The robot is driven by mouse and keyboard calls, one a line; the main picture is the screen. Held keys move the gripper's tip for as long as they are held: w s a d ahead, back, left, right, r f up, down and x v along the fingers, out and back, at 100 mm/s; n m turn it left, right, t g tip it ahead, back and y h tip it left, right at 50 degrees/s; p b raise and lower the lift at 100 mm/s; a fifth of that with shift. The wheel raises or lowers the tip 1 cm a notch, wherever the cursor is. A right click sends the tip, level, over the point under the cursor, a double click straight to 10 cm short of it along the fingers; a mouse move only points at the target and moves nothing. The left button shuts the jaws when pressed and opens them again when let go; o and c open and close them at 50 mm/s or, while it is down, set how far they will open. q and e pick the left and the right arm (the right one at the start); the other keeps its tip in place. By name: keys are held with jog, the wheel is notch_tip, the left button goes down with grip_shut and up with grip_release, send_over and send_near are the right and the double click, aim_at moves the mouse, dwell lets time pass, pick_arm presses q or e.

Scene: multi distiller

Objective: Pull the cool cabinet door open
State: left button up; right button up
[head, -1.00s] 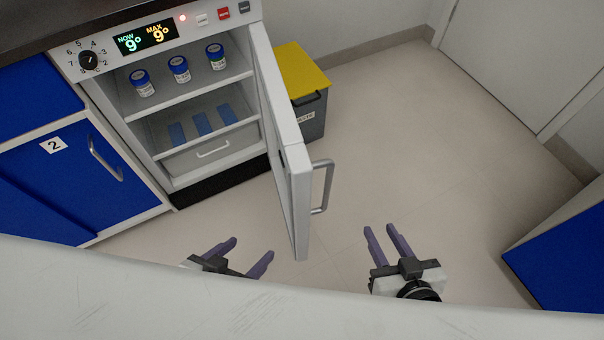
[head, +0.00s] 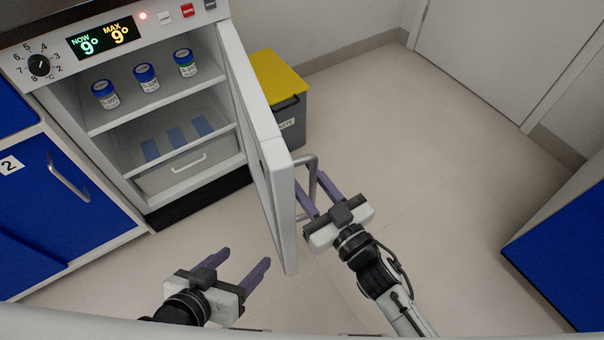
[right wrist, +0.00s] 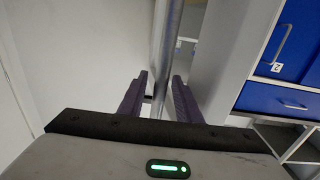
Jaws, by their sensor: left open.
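The cool cabinet (head: 120,115) stands at the upper left in the head view. Its white door (head: 281,195) stands swung well open, edge towards me. The door handle (head: 305,158) is a metal bar on the door's outer face. My right gripper (head: 314,182) is at the handle. In the right wrist view the handle bar (right wrist: 167,45) runs between the two parted purple fingers (right wrist: 160,100), with a gap visible on the left side. My left gripper (head: 243,258) is open and empty, in front of the cabinet and left of the door.
Several jars and blue items sit on the cabinet shelves above a drawer (head: 188,168). A grey bin with a yellow lid (head: 277,78) stands behind the door. Blue cabinets flank the left (head: 75,200) and right (head: 560,245). The floor (head: 430,190) on the right is clear.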

jog(key=shift+w+a, duration=0.3)
jog(key=shift+w, duration=0.15)
jog(key=shift+c, duration=0.3)
jog(key=c, duration=0.7)
grip_shut()
